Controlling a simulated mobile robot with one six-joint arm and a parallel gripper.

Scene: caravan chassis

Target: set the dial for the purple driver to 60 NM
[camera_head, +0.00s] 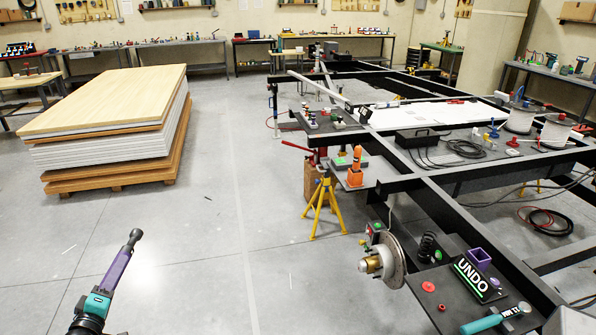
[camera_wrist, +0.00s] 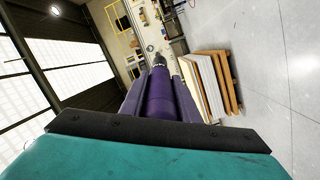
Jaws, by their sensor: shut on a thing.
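My gripper (camera_head: 104,287) is at the lower left of the head view, shut on the purple driver (camera_head: 117,268), whose dark tip points up and to the right. In the wrist view the driver (camera_wrist: 160,98) lies between the jaws, its dark tip pointing away from me. At the lower right of the head view, a dark panel carries a purple open-topped holder (camera_head: 480,259) and a sign reading UNDO (camera_head: 475,278). I cannot make out a torque dial or its reading. The gripper is far to the left of this panel.
A teal-handled tool (camera_head: 497,318), red button (camera_head: 428,286) and brake disc (camera_head: 388,262) are at the panel. The black chassis frame (camera_head: 420,198) and yellow stand (camera_head: 323,208) fill the right. A board stack (camera_head: 110,120) stands left.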

